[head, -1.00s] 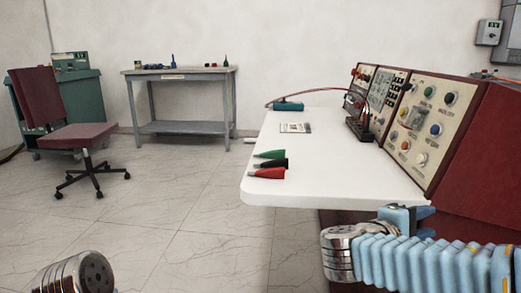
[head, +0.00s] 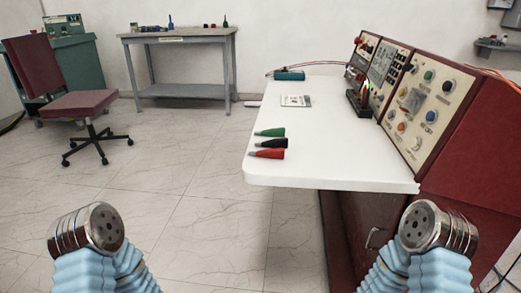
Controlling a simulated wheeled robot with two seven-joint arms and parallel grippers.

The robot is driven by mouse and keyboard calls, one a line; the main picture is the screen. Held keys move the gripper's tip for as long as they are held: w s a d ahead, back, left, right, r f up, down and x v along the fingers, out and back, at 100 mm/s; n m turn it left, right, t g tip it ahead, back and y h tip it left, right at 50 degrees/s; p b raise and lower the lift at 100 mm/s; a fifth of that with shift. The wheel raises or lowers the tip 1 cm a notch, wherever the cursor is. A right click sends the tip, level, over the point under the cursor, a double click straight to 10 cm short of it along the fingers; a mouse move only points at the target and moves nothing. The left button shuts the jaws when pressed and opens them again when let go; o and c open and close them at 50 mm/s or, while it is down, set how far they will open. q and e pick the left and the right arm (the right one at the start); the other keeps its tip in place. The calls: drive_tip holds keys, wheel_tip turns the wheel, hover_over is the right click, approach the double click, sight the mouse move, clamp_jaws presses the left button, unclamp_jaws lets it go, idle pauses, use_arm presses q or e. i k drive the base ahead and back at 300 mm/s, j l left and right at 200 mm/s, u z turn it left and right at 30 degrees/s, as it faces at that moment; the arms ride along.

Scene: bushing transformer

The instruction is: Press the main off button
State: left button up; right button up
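The control panel (head: 421,108) stands at the right, on the sloping front of a dark red console. It carries several round buttons. A green button (head: 428,75) and a dark button (head: 447,85) sit along its top. A blue button (head: 431,116), an orange button (head: 401,126) and a white knob (head: 416,143) sit lower. The labels are too small to read, so I cannot tell for sure which is main off. My two arms show at the bottom left and bottom right, apart from the panel. Neither gripper is visible.
A white tabletop (head: 320,165) extends left from the console, holding green, black and red cones (head: 267,154) near its front-left corner. A red chair (head: 85,104) and a grey workbench (head: 180,45) stand farther back. The floor left of the table is clear.

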sight(447, 86)
drive_tip(key=l, duration=0.65)
drive_tip(key=i+l+z, duration=0.1)
drive_tip(key=l, duration=0.55)
drive_tip(key=i+l, duration=0.1)
drive_tip(key=l, duration=0.55)
drive_tip(key=i+l+z, duration=0.1)
drive_tip(key=l, duration=0.55)
drive_tip(key=j+z, duration=0.15)
drive_tip(key=j, duration=0.25)
drive_tip(key=k+j+z, duration=0.1)
drive_tip(key=j, duration=0.25)
drive_tip(key=k+j+z, duration=0.15)
drive_tip(key=j, duration=0.25)
drive_tip(key=k+j+z, duration=0.1)
drive_tip(key=j, duration=0.25)
